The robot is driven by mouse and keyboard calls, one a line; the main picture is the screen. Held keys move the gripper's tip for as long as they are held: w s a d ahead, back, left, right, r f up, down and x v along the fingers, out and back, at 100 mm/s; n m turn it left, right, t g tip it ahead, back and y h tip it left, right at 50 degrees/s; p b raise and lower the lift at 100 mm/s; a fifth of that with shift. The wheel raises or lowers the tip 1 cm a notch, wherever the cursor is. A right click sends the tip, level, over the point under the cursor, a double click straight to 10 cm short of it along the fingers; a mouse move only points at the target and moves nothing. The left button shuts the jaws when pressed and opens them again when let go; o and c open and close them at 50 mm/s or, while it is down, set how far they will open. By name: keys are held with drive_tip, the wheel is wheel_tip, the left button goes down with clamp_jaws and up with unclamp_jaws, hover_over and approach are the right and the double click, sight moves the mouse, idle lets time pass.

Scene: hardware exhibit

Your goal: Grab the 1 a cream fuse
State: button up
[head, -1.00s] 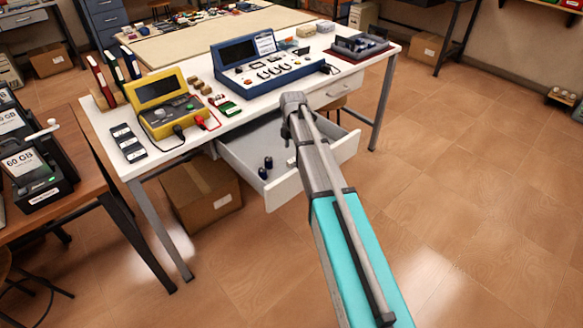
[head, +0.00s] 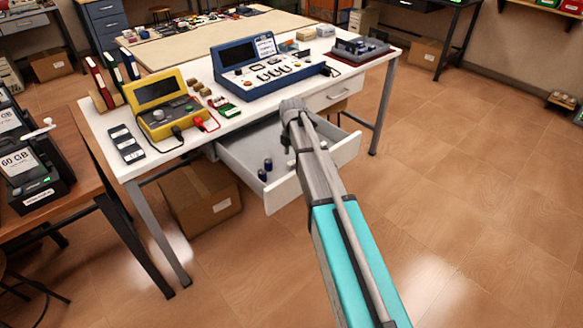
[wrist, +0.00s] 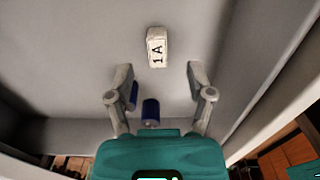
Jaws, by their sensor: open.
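The cream fuse (wrist: 157,47), a small block marked "1 A", lies on the floor of the open drawer (head: 310,183). It shows in the upper middle of the wrist view. My gripper (wrist: 160,78) is open and empty above the drawer, with one finger on each side of the picture. The fuse is ahead of the fingertips, roughly centred between their lines, and not touched.
Two dark blue cylinders (wrist: 151,111) are in the drawer near the gripper; the left finger partly covers one. The drawer walls enclose this space. The white table (head: 215,125) above carries a yellow tester (head: 165,105) and a blue console (head: 265,70).

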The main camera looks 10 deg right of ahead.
sight(292, 162)
drive_tip(key=shift+w+a+f+b, duration=0.1)
drive_tip(key=shift+f+b, duration=1.6)
drive_tip(key=shift+f, duration=0.35)
clamp_jaws()
